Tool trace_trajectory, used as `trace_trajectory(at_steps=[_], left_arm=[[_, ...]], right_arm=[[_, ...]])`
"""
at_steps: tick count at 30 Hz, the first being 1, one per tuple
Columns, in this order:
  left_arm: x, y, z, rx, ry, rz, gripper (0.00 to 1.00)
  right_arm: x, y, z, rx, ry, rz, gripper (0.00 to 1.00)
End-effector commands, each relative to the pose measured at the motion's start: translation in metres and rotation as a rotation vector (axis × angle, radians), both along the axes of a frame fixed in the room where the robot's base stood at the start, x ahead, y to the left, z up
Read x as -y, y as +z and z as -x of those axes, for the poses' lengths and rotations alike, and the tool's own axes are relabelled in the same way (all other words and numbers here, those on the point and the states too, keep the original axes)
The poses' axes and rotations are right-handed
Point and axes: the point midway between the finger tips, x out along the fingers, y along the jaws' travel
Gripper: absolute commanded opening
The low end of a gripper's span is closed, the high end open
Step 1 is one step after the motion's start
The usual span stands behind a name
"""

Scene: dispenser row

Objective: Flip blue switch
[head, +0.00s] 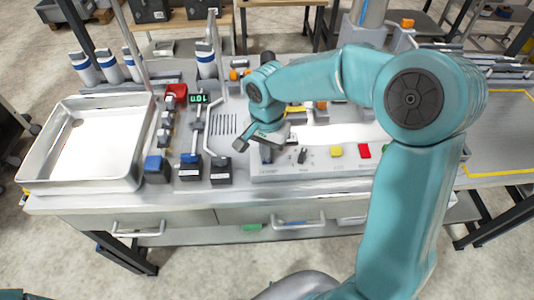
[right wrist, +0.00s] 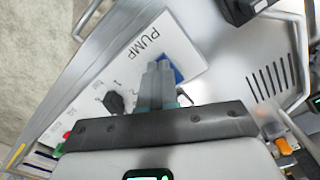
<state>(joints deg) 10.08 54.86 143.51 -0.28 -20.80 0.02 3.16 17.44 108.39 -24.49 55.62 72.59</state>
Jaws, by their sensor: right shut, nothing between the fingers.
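The blue switch (right wrist: 172,70) shows in the right wrist view beside the "PUMP" label on the white panel. My fingers partly hide it, and in the head view it is hidden behind my gripper. My right gripper (head: 266,150) is shut and empty over the left end of the control panel (head: 318,168). In the right wrist view its fingertips (right wrist: 158,66) are right at the blue switch; I cannot tell whether they touch it. The switch's tilt is unclear. My left gripper is out of view.
The panel also carries a black switch (head: 302,155), a yellow button (head: 336,150) and a red button (head: 364,150).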

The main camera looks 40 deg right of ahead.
Motion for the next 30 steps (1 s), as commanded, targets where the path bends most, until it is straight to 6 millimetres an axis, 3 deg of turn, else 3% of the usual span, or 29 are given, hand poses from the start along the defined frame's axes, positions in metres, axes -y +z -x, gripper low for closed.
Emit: trace_trajectory(at_steps=[22,30], left_arm=[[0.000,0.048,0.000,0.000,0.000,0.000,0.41],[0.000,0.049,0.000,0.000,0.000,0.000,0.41]], right_arm=[[0.000,0.066,0.000,0.001,0.000,0.000,0.00],[0.000,0.069,0.000,0.001,0.000,0.000,0.00]])
